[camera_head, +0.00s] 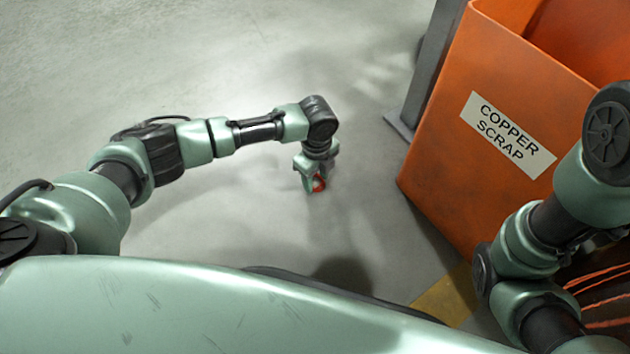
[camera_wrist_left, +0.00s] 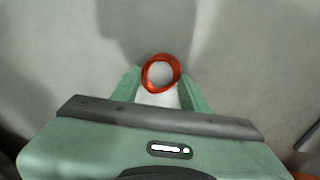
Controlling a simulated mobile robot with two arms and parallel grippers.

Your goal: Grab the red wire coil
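The red wire coil (camera_head: 320,184) is a small orange-red ring. In the camera_head view it is at the tip of my left gripper (camera_head: 316,178), partly hidden by a finger. In the camera_wrist_left view the whole ring of the coil (camera_wrist_left: 147,82) shows, with its sides against the two green fingertips of the left gripper (camera_wrist_left: 160,83). The fingers sit on opposite sides of the coil and appear shut on it. I cannot tell whether it touches the floor. My right arm shows at the right edge, but its gripper is out of view.
A large orange bin (camera_head: 437,150) labelled "COPPER SCRAP" stands right of my left gripper. A dark grey upright (camera_head: 432,75) with a foot plate is behind it. A yellow floor marking (camera_head: 447,300) lies in front of the bin. The grey floor left and beyond is clear.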

